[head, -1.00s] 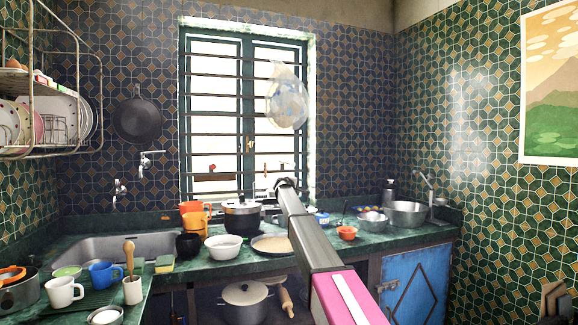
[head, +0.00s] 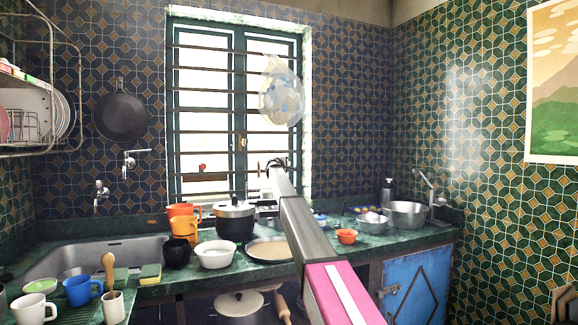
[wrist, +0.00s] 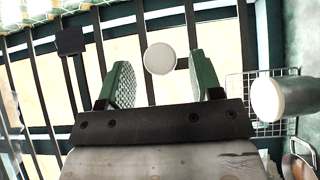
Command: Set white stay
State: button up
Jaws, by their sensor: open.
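A round white knob (wrist: 160,58), which I take to be the white stay's, shows in the wrist view against the window bars. My gripper (wrist: 158,70) is open, with a green-padded finger on either side of the line to the knob. The knob appears between the fingertips, with gaps to both; I cannot tell its depth. In the head view my gripper (head: 277,163) is small and dark in front of the barred window (head: 236,100). My arm hides part of the window's lower right. A red knob (head: 202,167) sits at the window's lower left.
A filled plastic bag (head: 282,90) hangs at the window's right. Below are a lidded pot (head: 235,221), orange cups (head: 183,222), a white bowl (head: 216,254) and a flat pan (head: 268,249).

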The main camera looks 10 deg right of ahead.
aim_at(289, 163)
jog(key=x, duration=0.4)
jog(key=shift+w+d, duration=0.15)
jog(key=shift+w, duration=0.15)
